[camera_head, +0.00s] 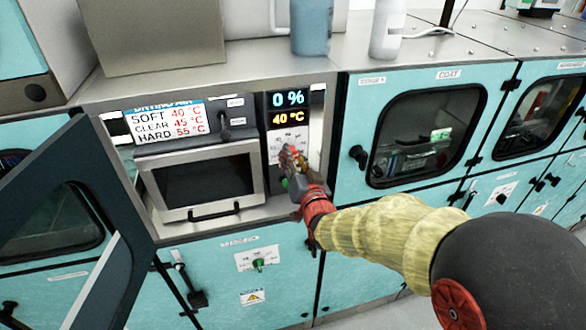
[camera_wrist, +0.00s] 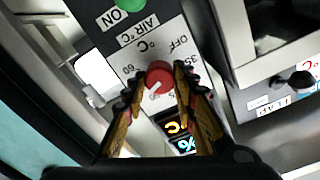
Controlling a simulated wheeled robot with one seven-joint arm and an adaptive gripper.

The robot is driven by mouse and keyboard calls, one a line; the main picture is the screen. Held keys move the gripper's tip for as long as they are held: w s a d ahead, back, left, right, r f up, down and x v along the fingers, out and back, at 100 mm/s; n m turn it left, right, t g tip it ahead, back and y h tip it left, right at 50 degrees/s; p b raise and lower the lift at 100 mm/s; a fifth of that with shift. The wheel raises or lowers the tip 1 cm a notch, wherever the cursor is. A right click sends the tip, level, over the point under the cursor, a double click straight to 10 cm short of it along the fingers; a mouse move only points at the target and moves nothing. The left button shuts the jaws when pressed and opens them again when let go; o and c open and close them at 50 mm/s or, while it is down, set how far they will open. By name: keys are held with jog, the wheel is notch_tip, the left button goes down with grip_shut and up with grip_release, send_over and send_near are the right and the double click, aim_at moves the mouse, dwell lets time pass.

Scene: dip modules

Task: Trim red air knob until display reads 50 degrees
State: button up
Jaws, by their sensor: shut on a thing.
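My gripper (camera_head: 296,170) is at the control panel (camera_head: 273,143) below the display, at the right end of the drying oven bay. In the wrist view, my gripper (camera_wrist: 158,88) has its two fingers shut on the red air knob (camera_wrist: 159,74), one on each side. The knob sits on a white dial plate (camera_wrist: 140,50) marked "AIR °C", with OFF and several numbers around it. The display (camera_head: 288,108) reads 0 % on its upper line and 40 °C in yellow on its lower line. The head view mostly hides the knob behind my gripper.
A green button (camera_wrist: 128,4) marked ON is on the same panel. A chart (camera_head: 166,122) lists soft 40, clear 45 and hard 55 °C. A small oven door (camera_head: 208,178) is left of the panel. A dark door (camera_head: 75,215) stands open at left. Bottles (camera_head: 388,30) stand on the counter above.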

jog(key=m+b, duration=0.9)
jog(key=b, duration=0.2)
jog(key=shift+d+f+m, duration=0.1)
jog(key=shift+m, duration=0.3)
jog(key=shift+b, duration=0.3)
jog(key=o, duration=1.2)
jog(key=shift+c, duration=0.2)
jog(key=v, duration=1.2)
